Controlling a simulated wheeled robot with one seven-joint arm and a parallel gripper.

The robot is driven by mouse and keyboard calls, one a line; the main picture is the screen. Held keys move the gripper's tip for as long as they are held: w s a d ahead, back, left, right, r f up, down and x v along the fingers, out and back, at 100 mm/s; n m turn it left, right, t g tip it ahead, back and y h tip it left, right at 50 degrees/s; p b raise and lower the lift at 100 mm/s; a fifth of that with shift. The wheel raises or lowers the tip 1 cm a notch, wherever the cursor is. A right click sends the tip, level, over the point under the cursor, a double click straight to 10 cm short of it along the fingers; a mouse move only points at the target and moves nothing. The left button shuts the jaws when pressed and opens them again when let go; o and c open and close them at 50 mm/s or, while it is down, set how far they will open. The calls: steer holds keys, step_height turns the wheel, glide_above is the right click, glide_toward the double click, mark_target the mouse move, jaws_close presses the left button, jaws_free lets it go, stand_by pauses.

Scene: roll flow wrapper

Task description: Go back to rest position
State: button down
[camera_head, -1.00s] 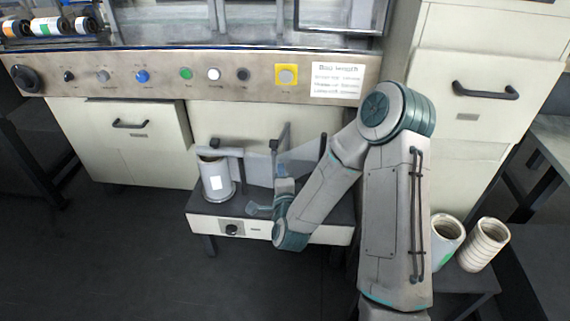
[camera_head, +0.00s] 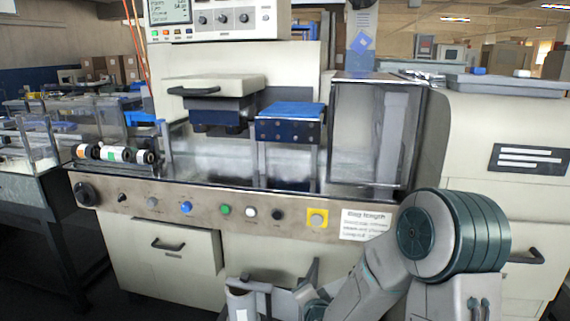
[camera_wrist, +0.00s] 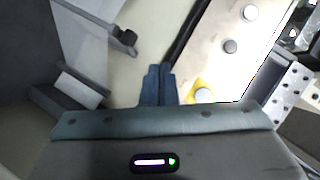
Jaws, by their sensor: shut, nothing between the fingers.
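My gripper (camera_wrist: 158,80) shows in the wrist view with its two dark blue fingers together and nothing between them. It is in front of the wrapper machine's cream front, with the button panel (camera_wrist: 232,30) to its right. In the head view my arm is folded at the lower right, and the gripper itself is not clearly seen there. The flow wrapper (camera_head: 290,130) fills the middle of the head view, with its button strip (camera_head: 180,210) along the front.
A drawer handle (camera_head: 168,245) sticks out at the left and another handle (camera_head: 525,258) at the right. Small rolls (camera_head: 117,153) lie on the machine's left side.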

steer(key=s+d+r+n+g+p, duration=0.3)
steer(key=s+r+p, duration=0.5)
steer(key=r, duration=0.4)
steer(key=s+d+r+n+g+h+p, duration=0.1)
steer(key=s+d+r+n+g+p, duration=0.2)
steer(key=s+r+p, duration=0.5)
steer(key=s+d+r+n+g+h+p, duration=0.1)
steer(key=s+d+r+n+g+p, duration=0.2)
steer(key=s+r+p, duration=0.5)
steer(key=s+r+n+g, duration=0.1)
steer(key=s+r+g, duration=0.1)
steer(key=r, duration=0.7)
steer(key=shift+s+d, duration=0.3)
steer(key=shift+s, duration=0.35)
